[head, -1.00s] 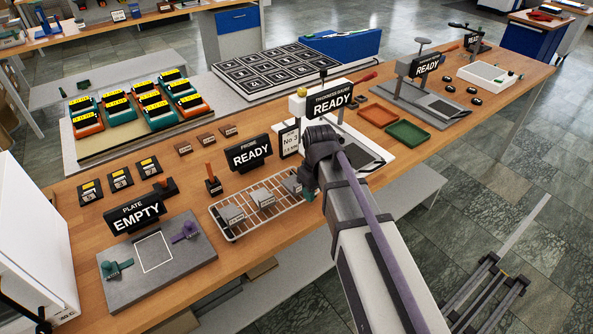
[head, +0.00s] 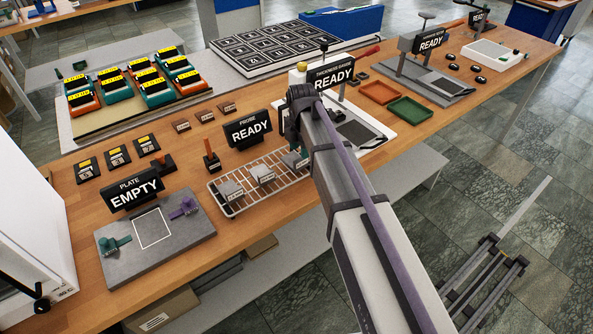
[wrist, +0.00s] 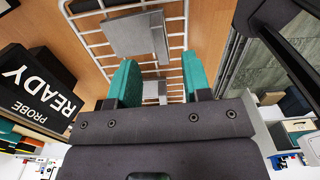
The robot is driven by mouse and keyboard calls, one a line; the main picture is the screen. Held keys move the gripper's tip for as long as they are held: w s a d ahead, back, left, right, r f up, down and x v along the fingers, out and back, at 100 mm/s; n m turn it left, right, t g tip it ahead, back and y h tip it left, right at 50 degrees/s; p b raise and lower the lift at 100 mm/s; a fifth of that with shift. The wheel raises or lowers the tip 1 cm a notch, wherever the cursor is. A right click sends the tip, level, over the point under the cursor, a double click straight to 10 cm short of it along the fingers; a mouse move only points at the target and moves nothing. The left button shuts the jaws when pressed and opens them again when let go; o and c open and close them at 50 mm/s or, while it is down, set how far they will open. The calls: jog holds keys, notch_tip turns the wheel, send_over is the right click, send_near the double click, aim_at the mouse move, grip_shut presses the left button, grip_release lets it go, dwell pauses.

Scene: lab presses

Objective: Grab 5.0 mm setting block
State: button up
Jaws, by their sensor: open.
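I cannot read a 5.0 mm label in either view. Three black blocks with yellow tags (head: 117,155) lie at the left of the wooden bench, their numbers too small to read surely. Three small brown labelled blocks (head: 204,115) lie behind the probe sign. A wire rack (head: 232,207) carries grey blocks with white labels (head: 262,174). My gripper (wrist: 157,75) has teal fingers, apart and empty, above the rack. A grey block (wrist: 135,35) lies on the rack beyond the fingertips, and another grey piece (wrist: 154,90) shows between the fingers.
The probe sign (head: 248,129) stands close behind the rack; it also shows in the wrist view (wrist: 38,92). A grey plate (head: 190,240) with two clamps lies at left. The thickness gauge (head: 332,74) stands behind my arm. Orange and green trays (head: 409,111) are to the right.

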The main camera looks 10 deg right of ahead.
aim_at(301, 161)
jog(key=shift+f, duration=0.15)
notch_tip(301, 161, down, 5)
jog(key=b, duration=0.5)
jog(key=shift+f, duration=0.2)
jog(key=shift+s+r, duration=0.1)
jog(key=shift+r, duration=0.15)
grip_shut()
